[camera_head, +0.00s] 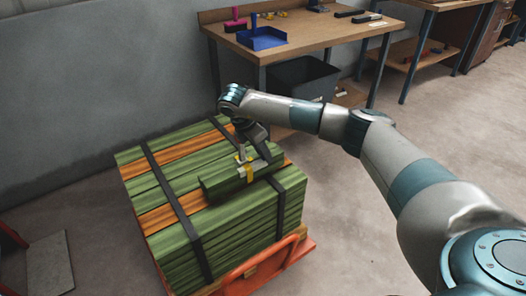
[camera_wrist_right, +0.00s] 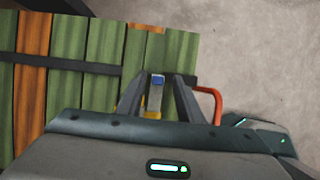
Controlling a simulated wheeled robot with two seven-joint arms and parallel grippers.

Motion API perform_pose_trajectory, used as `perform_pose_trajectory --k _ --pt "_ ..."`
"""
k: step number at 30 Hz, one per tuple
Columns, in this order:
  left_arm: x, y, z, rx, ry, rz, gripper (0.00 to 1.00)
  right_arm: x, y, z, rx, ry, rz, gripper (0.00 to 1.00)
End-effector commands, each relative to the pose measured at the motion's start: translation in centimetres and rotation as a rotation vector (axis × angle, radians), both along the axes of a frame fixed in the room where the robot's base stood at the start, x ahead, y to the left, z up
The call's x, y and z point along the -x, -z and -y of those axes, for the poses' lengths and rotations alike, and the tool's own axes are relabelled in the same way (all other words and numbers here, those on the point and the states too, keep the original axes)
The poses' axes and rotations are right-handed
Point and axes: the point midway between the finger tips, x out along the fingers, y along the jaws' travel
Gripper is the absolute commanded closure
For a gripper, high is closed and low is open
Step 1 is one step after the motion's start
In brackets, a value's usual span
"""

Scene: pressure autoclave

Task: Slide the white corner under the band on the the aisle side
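A stack of green and orange boards (camera_head: 165,190) is bound by two black bands, one at the left (camera_head: 172,195) and one at the right (camera_head: 279,190). My right gripper (camera_head: 246,156) is over the top of the stack, near the right band. In the right wrist view, the fingers of my right gripper (camera_wrist_right: 158,82) close around a narrow pale piece with a blue patch, which looks like the white corner (camera_wrist_right: 155,98). Something yellow (camera_head: 249,173) shows just below the fingers. I cannot tell whether the pale piece touches the band. My left gripper is out of view.
The stack sits on an orange-red carrier (camera_head: 262,268). A wooden workbench (camera_head: 310,38) behind it holds a blue tray (camera_head: 262,38) and tools, with a black bin (camera_head: 302,77) below. The floor at the right is clear beyond my arm.

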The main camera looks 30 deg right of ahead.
Motion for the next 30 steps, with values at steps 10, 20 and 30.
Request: perform_pose_trajectory --k 10,20,30 --pt "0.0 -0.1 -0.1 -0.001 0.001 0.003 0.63 0.0 0.0 -0.1 -0.001 -0.002 0.0 0.65" --pt "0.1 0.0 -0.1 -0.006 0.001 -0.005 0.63 -0.1 -2.2 -1.0 -0.001 -0.003 0.003 0.65" --pt "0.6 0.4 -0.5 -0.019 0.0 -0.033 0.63 0.1 -8.1 -3.4 -0.001 -0.003 0.003 0.65"
